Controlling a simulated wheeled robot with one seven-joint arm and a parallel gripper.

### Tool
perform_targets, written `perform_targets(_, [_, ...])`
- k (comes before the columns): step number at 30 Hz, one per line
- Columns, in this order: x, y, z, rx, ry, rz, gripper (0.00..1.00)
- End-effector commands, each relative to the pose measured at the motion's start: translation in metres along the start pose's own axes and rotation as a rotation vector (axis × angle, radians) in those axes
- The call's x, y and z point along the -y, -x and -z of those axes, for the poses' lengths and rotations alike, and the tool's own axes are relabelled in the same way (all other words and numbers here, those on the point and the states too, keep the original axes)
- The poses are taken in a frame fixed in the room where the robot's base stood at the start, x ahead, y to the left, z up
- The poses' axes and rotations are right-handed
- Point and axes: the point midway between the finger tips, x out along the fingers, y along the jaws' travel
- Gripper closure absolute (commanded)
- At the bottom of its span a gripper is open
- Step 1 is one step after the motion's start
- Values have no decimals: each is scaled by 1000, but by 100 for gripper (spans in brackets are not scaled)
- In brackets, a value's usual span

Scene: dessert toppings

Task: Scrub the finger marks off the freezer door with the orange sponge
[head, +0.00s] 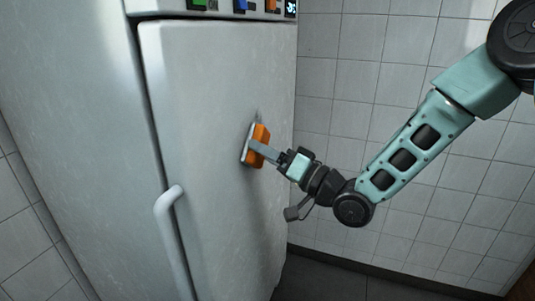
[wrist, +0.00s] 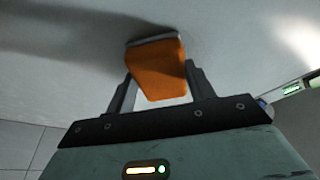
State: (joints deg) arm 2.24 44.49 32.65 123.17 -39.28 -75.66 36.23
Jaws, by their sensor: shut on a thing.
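The white freezer door (head: 205,110) fills the middle of the head view. The orange sponge (head: 262,134) has a pale grey face turned to the door and looks pressed against it or very close. My gripper (head: 257,149) is shut on the sponge, a finger on either side, as the wrist view shows (wrist: 160,84). A small grey smudge (head: 258,114) shows on the door just above the sponge. It may be a finger mark or shadow; I cannot tell. The door behind the sponge is hidden.
A white handle (head: 170,230) stands out from the door's lower left. A control strip (head: 222,8) with coloured parts and a small display runs above the door. A tiled wall (head: 365,75) is to the right. Dark floor (head: 330,280) shows below.

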Motion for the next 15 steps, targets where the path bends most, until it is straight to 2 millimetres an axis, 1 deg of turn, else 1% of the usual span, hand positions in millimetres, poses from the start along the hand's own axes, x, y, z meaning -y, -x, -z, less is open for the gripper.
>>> perform_targets(15, [-27,-5,24,-1,1,0,65])
